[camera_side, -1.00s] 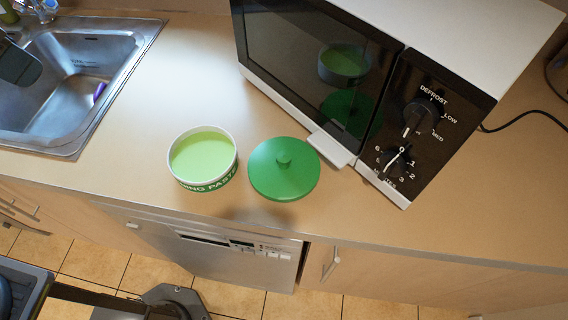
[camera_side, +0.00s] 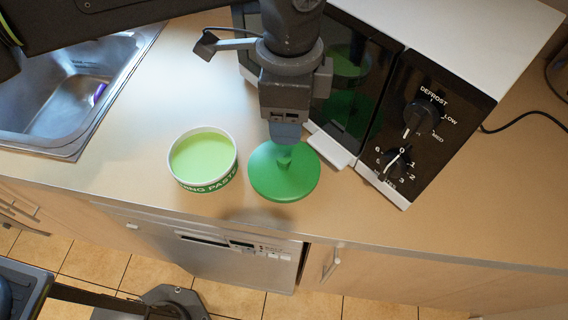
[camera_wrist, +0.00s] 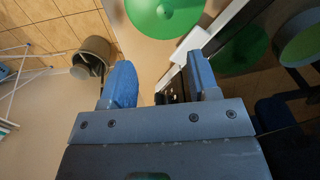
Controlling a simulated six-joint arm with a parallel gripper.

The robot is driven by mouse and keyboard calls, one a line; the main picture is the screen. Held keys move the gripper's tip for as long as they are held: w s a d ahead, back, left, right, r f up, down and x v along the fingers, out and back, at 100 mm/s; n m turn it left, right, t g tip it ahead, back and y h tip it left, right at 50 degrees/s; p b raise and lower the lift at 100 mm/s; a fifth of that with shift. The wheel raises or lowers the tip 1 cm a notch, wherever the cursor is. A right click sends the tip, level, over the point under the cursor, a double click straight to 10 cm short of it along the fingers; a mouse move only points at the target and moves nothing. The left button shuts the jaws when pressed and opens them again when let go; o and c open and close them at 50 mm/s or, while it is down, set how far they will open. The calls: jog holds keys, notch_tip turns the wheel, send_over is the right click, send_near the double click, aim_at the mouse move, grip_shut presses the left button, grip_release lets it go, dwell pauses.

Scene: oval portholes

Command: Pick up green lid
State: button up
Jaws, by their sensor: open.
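The green lid (camera_side: 284,183) lies flat on the counter, with a small knob at its middle. It also shows at the top edge of the wrist view (camera_wrist: 165,14), partly cut off. My gripper (camera_side: 285,138) is over the far side of the lid, close to the knob in the side view. I cannot tell whether it touches the lid. In the wrist view the two blue fingers (camera_wrist: 162,78) are spread apart with nothing between them. The lid lies ahead of the fingertips there.
An open round tub (camera_side: 203,160) of light green paste stands just left of the lid. A microwave (camera_side: 400,110) stands behind and right, close to the lid. A sink (camera_side: 75,125) is at the far left. The counter's front edge (camera_side: 250,230) runs below the lid.

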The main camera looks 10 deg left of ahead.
send_over(284, 157)
jog(key=f, duration=0.7)
jog(key=shift+s+d, duration=0.25)
jog(key=shift+s, duration=0.05)
jog(key=shift+w+a+f, duration=0.15)
jog(key=shift+w+f, duration=0.05)
jog(key=shift+f, duration=1.2)
jog(key=shift+w+a+f, duration=0.1)
jog(key=shift+w+f, duration=0.05)
jog(key=shift+f, duration=1.25)
jog(key=c, duration=1)
